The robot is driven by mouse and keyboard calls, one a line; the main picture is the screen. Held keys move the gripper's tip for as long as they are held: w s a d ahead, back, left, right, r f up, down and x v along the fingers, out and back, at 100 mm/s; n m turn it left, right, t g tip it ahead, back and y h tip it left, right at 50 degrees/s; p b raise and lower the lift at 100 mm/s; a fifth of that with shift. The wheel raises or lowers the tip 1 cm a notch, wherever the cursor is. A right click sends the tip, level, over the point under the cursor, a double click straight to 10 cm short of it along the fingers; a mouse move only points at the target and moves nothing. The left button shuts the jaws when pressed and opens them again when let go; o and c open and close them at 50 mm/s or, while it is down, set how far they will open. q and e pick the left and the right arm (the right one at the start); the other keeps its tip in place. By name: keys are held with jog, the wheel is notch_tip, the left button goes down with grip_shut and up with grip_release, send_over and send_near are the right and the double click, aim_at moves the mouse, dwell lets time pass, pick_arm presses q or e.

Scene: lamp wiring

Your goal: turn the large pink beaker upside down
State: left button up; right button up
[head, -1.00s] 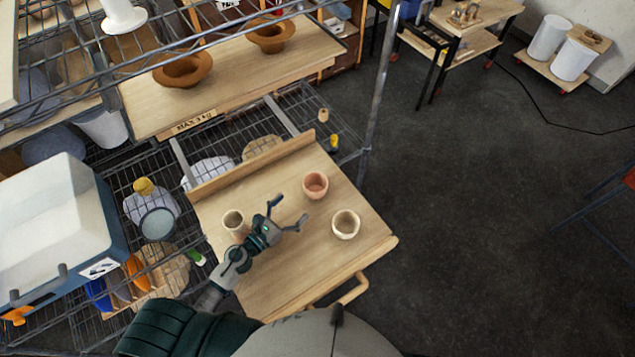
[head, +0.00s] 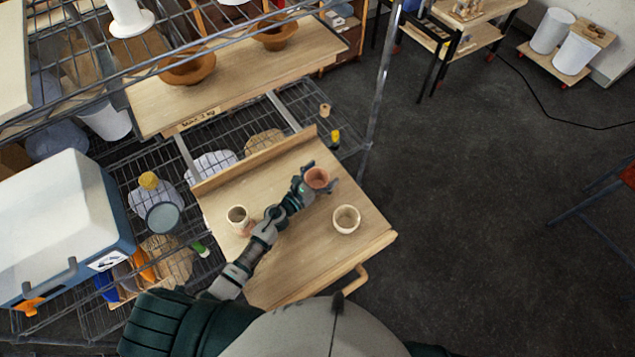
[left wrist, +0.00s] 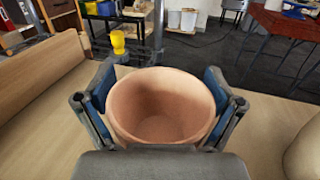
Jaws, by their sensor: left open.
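The pink beaker (head: 317,177) stands upright, mouth up, on the wooden pull-out board (head: 285,258). My left gripper (head: 318,173) is at the beaker with its fingers open, one on each side of it. In the left wrist view the beaker (left wrist: 162,107) fills the space between the two blue-padded fingers (left wrist: 160,92). The fingers are close to its wall, but I cannot tell whether they touch it. The lower part of the beaker is hidden by the gripper body. My right gripper is in neither view.
A cream cup (head: 346,219) stands on the board to the right, and a beige cup (head: 238,217) to the left. A raised wooden lip (head: 255,160) runs along the board's back. A metal rack post (head: 381,85) rises behind. The board's front right is clear.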

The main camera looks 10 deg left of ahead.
aim_at(322, 181)
pick_arm(q)
jog(key=shift+s+a, duration=0.1)
jog(key=shift+c, duration=0.5)
jog(key=c, duration=1)
jog(key=shift+o, duration=0.2)
notch_tip(322, 181, up, 10)
jog(key=p, duration=0.8)
jog(key=s+a+f+n+t+y+b, duration=0.1)
jog(key=s+a+n+t+y+b, duration=0.1)
jog(key=s+a+n+y+b, duration=0.3)
jog(key=s+a+y+b, duration=0.2)
jog(key=a+y+b, duration=0.1)
jog(key=a+b, duration=0.1)
jog(key=shift+s+a+n+y+b, duration=0.15)
jog(key=shift+s+n+y+b, duration=0.15)
jog(key=shift+n+y+b, duration=0.15)
